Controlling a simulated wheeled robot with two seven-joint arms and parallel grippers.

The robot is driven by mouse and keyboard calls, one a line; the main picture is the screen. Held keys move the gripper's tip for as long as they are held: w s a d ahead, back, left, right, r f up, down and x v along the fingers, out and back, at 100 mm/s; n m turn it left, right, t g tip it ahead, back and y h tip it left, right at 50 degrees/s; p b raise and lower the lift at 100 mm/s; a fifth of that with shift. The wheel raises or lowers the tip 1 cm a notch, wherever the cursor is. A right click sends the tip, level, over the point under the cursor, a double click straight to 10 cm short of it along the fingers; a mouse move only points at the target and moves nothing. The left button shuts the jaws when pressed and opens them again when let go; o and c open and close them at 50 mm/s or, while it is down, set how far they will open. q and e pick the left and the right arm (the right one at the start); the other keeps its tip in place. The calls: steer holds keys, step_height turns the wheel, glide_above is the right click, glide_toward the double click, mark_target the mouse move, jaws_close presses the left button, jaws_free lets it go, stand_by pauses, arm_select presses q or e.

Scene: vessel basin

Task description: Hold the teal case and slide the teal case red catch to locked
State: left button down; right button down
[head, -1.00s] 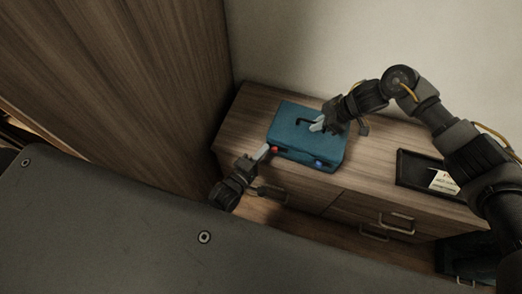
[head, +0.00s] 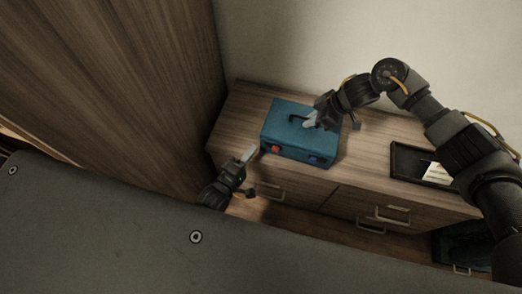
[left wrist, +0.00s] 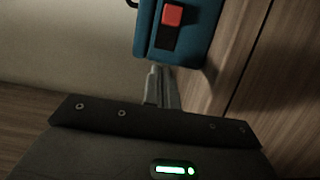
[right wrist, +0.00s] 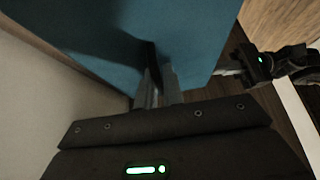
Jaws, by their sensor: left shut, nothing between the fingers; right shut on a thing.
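The teal case (head: 290,118) stands upright on the wooden cabinet, its front facing me. My right gripper (head: 308,123) is shut on its dark top handle (head: 296,119); the right wrist view shows the fingers (right wrist: 160,86) at the handle (right wrist: 150,58). The red catch (head: 276,149) is on the left of the case front. In the left wrist view the red catch (left wrist: 173,15) sits at the upper end of a dark slot (left wrist: 165,42). My left gripper (head: 252,152) is shut and empty, left of the catch and apart from it.
A black tray (head: 402,164) with a paper card (head: 436,172) lies to the right on the cabinet top (head: 367,140). A tall wood panel (head: 150,80) stands close on the left, and a wall behind.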

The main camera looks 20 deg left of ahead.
arm_select(q)
steer(key=v, duration=0.8)
steer(key=shift+s, duration=0.2)
arm_select(e)
steer(key=c, duration=1.5)
jaws_free()
steer(key=shift+o, duration=0.2)
